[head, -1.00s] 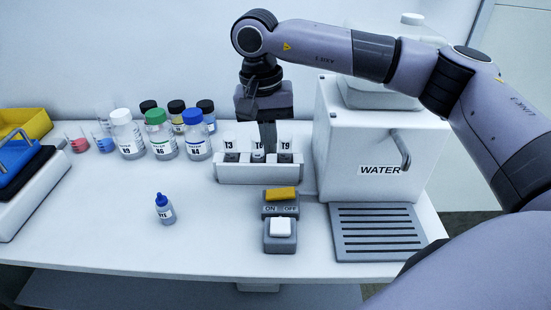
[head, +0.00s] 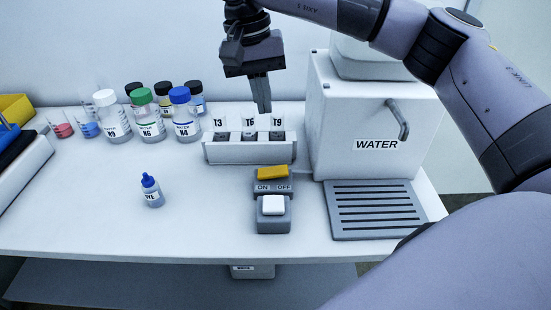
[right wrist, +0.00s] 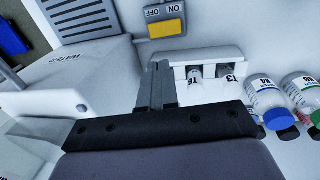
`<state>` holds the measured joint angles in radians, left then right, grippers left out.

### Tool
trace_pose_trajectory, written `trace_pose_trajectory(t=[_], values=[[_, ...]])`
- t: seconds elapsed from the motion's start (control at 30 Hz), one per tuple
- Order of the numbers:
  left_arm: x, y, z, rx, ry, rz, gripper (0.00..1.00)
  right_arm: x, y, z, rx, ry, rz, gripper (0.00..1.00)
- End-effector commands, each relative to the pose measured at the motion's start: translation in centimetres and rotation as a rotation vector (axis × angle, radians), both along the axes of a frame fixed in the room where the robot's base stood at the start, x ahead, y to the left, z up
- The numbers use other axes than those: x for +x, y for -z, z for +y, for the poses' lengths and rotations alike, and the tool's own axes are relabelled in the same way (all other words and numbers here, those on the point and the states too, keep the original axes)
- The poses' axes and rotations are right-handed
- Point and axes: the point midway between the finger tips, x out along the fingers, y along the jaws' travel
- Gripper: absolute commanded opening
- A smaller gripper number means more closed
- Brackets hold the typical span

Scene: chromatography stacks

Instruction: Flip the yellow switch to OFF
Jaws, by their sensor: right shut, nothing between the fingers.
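The yellow switch (head: 272,172) sits on a small grey box near the middle of the bench, above a label (head: 273,188) with ON on the left and OFF on the right. Which side is pressed is hard to tell. In the right wrist view the switch (right wrist: 168,28) lies beyond the fingertips, with its label upside down. My right gripper (head: 263,108) is shut and empty, pointing down above the tube rack behind the switch, apart from the switch. Its fingers also show in the right wrist view (right wrist: 156,72). My left gripper is out of view.
The rack (head: 250,153) with tubes T3, T6 and T9 stands behind the switch. A white button (head: 273,205) is in front of it. The WATER dispenser (head: 345,165) and its drip tray (head: 375,232) stand right. A dye bottle (head: 152,190) stands left, with free bench around it.

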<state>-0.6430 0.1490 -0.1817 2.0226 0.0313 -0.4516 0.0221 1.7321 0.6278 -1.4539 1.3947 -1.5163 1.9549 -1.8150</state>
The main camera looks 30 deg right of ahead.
Motion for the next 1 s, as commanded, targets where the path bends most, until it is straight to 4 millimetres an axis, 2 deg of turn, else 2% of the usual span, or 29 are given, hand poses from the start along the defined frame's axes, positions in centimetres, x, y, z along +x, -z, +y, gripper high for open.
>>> trace_pose_trajectory(t=[0.03,0.3,0.57,0.77,1.0], values=[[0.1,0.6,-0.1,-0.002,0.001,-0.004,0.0,0.0,0.3,-0.1,-0.006,0.001,0.002,0.0],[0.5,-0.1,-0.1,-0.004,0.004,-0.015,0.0,0.0,-0.2,-0.3,-0.014,-0.001,0.009,0.0],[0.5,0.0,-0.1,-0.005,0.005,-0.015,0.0,-0.1,0.3,-0.4,-0.014,0.0,0.01,0.0],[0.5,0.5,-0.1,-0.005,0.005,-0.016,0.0,-0.4,3.2,-0.8,-0.015,0.001,0.012,0.0],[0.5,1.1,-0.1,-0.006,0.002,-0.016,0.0,-0.9,8.3,-1.6,-0.015,0.0,0.013,0.0]])
